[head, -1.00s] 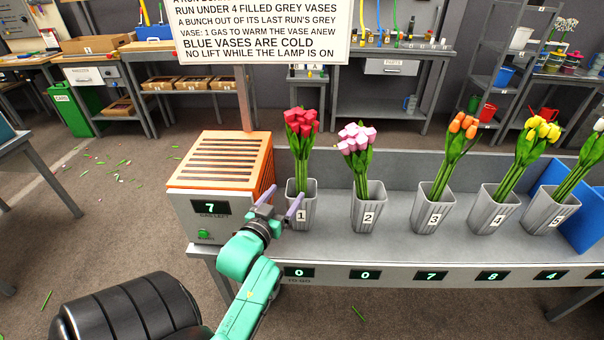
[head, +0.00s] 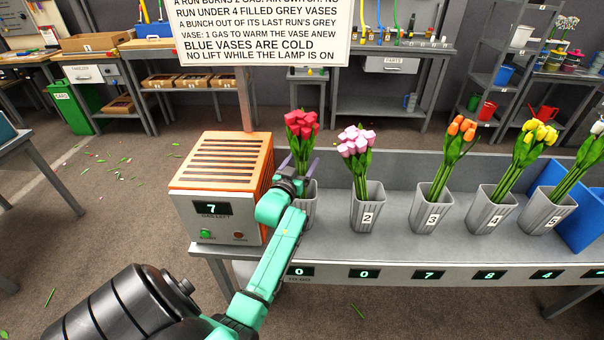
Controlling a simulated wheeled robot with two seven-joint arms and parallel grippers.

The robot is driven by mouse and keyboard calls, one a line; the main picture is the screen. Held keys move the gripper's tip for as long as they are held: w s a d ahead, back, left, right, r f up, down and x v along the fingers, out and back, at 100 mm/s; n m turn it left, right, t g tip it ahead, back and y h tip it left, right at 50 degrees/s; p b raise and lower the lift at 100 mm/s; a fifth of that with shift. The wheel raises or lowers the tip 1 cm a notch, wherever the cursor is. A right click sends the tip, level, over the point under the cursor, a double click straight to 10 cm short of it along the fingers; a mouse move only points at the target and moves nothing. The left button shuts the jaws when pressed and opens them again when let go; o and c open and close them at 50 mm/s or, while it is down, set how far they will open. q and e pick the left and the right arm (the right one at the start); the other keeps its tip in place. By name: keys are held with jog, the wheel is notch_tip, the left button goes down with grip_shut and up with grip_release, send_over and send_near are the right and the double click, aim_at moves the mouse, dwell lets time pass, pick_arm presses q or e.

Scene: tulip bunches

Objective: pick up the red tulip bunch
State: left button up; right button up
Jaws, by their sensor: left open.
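The red tulip bunch (head: 302,128) stands upright in the grey vase (head: 309,212) at the left end of the bench row. My left gripper (head: 297,166) is open, its lilac fingers up at the bunch's stems, just above the vase rim. I cannot tell whether the fingers touch the stems. My right gripper is not in view.
An orange and white heater box (head: 222,190) reading 7 stands close left of my gripper. Pink tulips (head: 357,140) in grey vase 2 (head: 368,205) stand to the right, then several more filled vases. A sign (head: 262,30) hangs behind.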

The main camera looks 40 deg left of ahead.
aim_at(302, 111)
pick_arm(q)
jog(key=shift+s, duration=0.15)
grip_shut()
jog(key=shift+r, duration=0.1)
notch_tip(302, 111, up, 20)
